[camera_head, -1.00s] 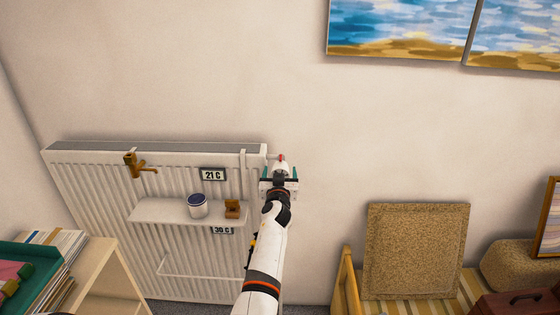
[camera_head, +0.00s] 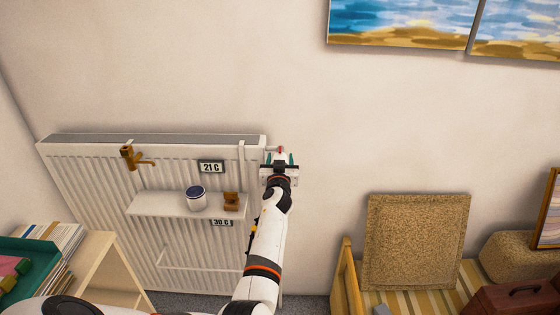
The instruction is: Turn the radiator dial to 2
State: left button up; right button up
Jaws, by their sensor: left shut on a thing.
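The white ribbed radiator (camera_head: 90,180) stands against the wall at the left. The radiator dial (camera_head: 280,151) is at its upper right end; only a small white and red part shows above my gripper. My left gripper (camera_head: 279,160) is at the dial, its teal-tipped fingers on either side, shut on it. The dial's numbers are too small and too hidden to read. My right gripper is not in view; a part of my white arm shows at the bottom left.
A brass tap-like hook (camera_head: 130,158) hangs on the top edge. Signs read 21 C (camera_head: 211,167) and 30 C (camera_head: 221,222). A cork-like panel (camera_head: 415,240) stands right.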

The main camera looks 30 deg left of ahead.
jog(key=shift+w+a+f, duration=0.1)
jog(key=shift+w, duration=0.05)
pick_arm(q)
jog(key=shift+f+m+b, duration=0.1)
jog(key=shift+m+b, duration=0.25)
jog(key=shift+m, duration=0.75)
jog(key=shift+a+m, duration=0.1)
jog(key=shift+m, duration=0.8)
jog(key=m+b, duration=0.1)
jog(key=m, duration=0.1)
jog(key=shift+m, duration=2.2)
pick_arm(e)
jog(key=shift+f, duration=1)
pick_arm(q)
jog(key=shift+r, duration=0.2)
jog(key=o, duration=0.9)
jog(key=shift+a+f, duration=0.1)
jog(key=shift+o, duration=0.2)
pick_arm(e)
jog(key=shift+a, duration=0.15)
